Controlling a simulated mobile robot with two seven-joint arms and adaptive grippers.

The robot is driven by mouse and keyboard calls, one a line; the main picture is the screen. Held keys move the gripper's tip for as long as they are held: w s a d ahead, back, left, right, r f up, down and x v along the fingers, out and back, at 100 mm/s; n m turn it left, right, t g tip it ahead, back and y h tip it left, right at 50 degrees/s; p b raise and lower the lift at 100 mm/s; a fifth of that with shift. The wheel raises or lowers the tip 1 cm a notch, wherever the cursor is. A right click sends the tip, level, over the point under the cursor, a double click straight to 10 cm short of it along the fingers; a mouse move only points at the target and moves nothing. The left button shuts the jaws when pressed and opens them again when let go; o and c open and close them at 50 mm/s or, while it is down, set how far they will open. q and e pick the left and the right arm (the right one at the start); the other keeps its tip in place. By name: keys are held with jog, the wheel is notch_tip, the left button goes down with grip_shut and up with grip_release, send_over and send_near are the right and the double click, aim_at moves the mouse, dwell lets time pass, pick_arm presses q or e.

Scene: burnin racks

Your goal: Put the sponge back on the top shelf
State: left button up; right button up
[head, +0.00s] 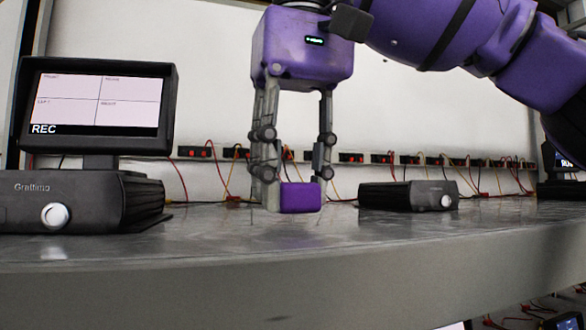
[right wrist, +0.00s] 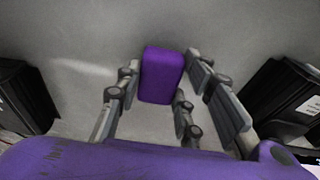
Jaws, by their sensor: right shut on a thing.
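The sponge (head: 301,198) is a small purple block. In the head view it sits between the fingers of my right gripper (head: 298,186), at or just above the grey shelf surface (head: 330,226); I cannot tell whether it touches. My right gripper points straight down and is shut on the sponge. In the right wrist view the sponge (right wrist: 161,75) shows between the fingers of the gripper (right wrist: 165,85), over the grey surface. My left gripper is not in view.
A black device with a screen reading REC (head: 85,205) stands at the left. A low black box (head: 408,196) stands right of the gripper. Sockets with red and yellow cables (head: 350,157) line the back wall. The shelf's front strip is clear.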

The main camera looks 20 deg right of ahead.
jog(key=shift+f, duration=0.5)
jog(key=o, duration=1.2)
jog(key=shift+r, duration=0.1)
jog(key=shift+s+r, duration=0.2)
jog(key=shift+r, duration=1)
jog(key=shift+s+r, duration=0.2)
jog(key=shift+r, duration=1)
jog(key=shift+s+r, duration=0.2)
jog(key=shift+r, duration=1)
